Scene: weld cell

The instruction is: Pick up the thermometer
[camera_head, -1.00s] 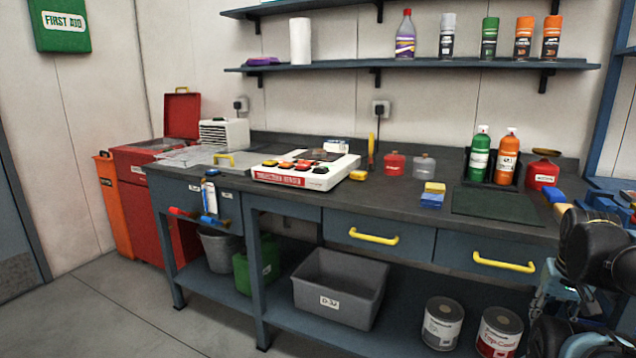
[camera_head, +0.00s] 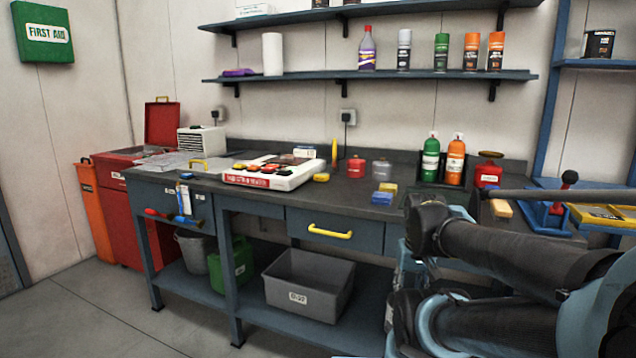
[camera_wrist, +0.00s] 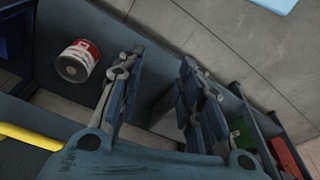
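I cannot pick out a thermometer for certain. A slim upright yellow item (camera_head: 334,152) stands at the back of the bench in the head view, too small to identify. My gripper (camera_wrist: 160,70) shows in the wrist view with its two fingers spread apart and nothing between them. In the head view my arm fills the lower right, and I cannot make out the gripper's fingers there.
The bench (camera_head: 335,197) carries a white button panel (camera_head: 300,178), a red container (camera_head: 356,167), and green (camera_head: 430,160) and orange (camera_head: 455,162) bottles. A grey bin (camera_head: 308,285) sits on the lower shelf. A paint can (camera_wrist: 77,62) shows in the wrist view. Floor at left is clear.

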